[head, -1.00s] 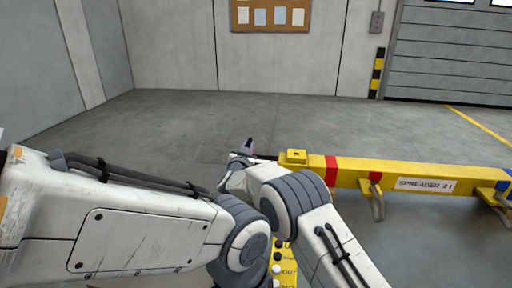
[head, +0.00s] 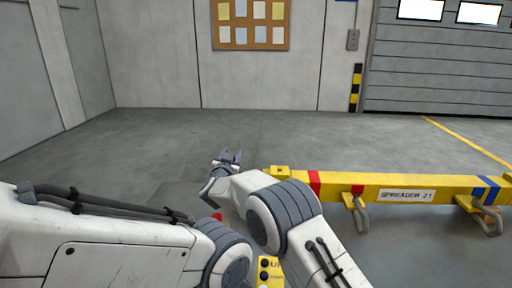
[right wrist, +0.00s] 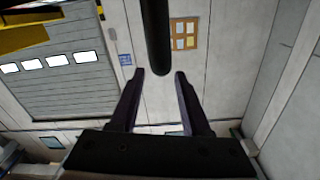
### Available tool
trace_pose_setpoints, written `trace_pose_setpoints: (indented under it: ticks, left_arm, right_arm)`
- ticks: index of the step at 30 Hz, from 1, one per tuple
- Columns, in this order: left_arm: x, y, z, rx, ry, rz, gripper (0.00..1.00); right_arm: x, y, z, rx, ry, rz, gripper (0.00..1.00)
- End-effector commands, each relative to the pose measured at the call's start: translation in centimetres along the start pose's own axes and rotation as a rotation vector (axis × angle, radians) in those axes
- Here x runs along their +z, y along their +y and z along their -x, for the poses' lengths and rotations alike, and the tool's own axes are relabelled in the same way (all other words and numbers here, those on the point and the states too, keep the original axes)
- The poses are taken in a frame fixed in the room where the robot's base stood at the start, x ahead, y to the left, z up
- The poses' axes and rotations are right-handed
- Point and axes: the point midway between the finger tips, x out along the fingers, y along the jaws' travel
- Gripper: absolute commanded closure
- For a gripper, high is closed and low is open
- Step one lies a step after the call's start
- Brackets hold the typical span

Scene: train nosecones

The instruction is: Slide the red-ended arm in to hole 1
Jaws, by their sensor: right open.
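The yellow spreader beam (head: 420,181) lies across the right of the head view, labelled "SPREADER 21". Its near-left end carries red bands (head: 314,184), and its far-right end carries blue bands (head: 487,190). I cannot make out hole 1 or its number. My right gripper (head: 231,155) is open, left of the beam's red-banded end and apart from it. In the right wrist view its two dark fingers (right wrist: 158,75) are spread. A dark round-ended bar (right wrist: 154,35) comes down from the top there, between the fingers in the picture; contact is unclear. My left gripper is out of view.
A yellow control box (head: 268,270) with buttons shows low between my arms, partly hidden. A small red round thing (head: 217,216) is near it. Looped grey hooks (head: 360,214) hang from the beam. The floor behind is clear up to the wall.

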Motion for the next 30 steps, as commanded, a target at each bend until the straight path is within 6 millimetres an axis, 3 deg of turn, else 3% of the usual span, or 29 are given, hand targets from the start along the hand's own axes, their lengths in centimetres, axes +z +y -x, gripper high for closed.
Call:
trace_pose_setpoints:
  ticks: [16, 21, 30]
  left_arm:
    - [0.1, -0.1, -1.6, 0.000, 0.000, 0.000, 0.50]
    - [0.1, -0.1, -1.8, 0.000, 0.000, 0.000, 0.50]
    - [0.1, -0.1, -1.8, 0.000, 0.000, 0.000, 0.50]
  right_arm:
    - [-7.5, 7.9, 3.7, 0.000, 0.002, 0.000, 0.53]
    - [-8.7, 9.0, 4.2, 0.000, 0.001, 0.000, 0.53]
    - [-8.9, 9.2, 4.4, -0.001, 0.000, 0.001, 0.53]
